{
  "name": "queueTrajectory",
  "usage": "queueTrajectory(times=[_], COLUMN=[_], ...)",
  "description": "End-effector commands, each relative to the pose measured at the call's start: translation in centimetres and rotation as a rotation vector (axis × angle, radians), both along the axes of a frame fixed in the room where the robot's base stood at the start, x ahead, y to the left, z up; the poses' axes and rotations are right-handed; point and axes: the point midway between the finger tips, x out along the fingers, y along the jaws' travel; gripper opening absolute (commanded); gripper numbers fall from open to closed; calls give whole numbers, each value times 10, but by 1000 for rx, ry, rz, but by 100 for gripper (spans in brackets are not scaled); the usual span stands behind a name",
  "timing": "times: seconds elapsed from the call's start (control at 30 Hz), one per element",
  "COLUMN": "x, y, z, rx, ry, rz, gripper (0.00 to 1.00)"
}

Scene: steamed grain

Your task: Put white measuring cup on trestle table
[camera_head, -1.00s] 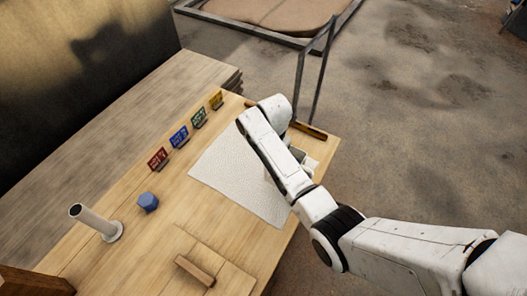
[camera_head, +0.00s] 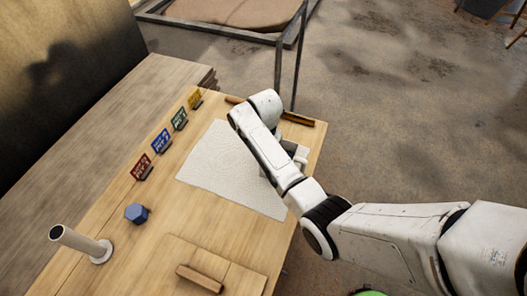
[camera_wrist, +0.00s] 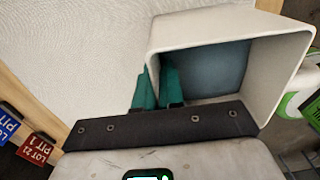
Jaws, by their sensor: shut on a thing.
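The white measuring cup (camera_wrist: 233,22) is a square-mouthed, thick-walled vessel with a blue-grey inside, large in the wrist view. My gripper (camera_wrist: 158,84) has teal fingers shut on its left wall, one finger outside and one inside. The trestle table (camera_head: 215,240) is a light wooden top in the head view. In that view my arm reaches over its right side and mostly hides my gripper and the cup. I cannot tell whether the cup touches the table.
A white textured mat (camera_head: 215,170) lies beneath my arm. Coloured cards, including a red one (camera_head: 141,166), line the left edge. A blue hexagonal block (camera_head: 136,213), a white tube (camera_head: 78,243) and a wooden handle (camera_head: 199,278) are nearer. A green-and-white object (camera_wrist: 292,105) sits beside the cup.

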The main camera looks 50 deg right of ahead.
Motion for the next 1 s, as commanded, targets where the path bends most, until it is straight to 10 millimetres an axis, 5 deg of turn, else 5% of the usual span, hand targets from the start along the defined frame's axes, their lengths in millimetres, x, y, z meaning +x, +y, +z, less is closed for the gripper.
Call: queueTrajectory(times=[0.53,0.57,0.8,1.0], x=[-2,-3,-2,-1], y=[1,2,1,1], z=[-15,-16,-14,-13], rx=[4,5,3,2], ry=[5,7,4,2], rz=[0,0,0,0], gripper=[0,10,33,33])
